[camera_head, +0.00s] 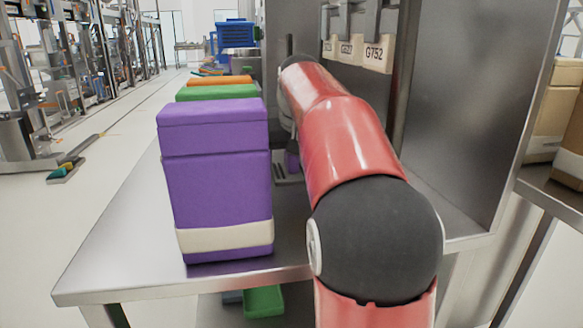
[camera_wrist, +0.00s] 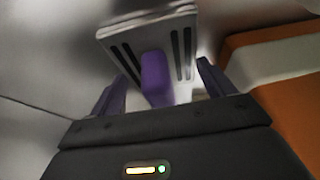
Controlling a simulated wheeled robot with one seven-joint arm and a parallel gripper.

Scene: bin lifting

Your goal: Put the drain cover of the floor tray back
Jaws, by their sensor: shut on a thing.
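The drain cover (camera_wrist: 117,41) is a grey slotted plate with dark slots and a purple upright piece, apparently its handle, in the middle. It shows in the wrist view just beyond my gripper (camera_wrist: 160,72). My gripper's purple fingers lie on either side of it, shut on the cover; the exact contact is hard to see. In the head view my red arm hides most of the gripper; a small slotted part (camera_head: 281,173) and a bit of purple show left of the arm, low over the steel table. I cannot make out the floor tray.
A purple bin (camera_head: 216,180) stands on the steel table (camera_head: 118,262) left of my arm, with green (camera_head: 217,92) and orange (camera_head: 220,80) bins behind it. An orange and white bin (camera_wrist: 285,95) is close at the gripper's right.

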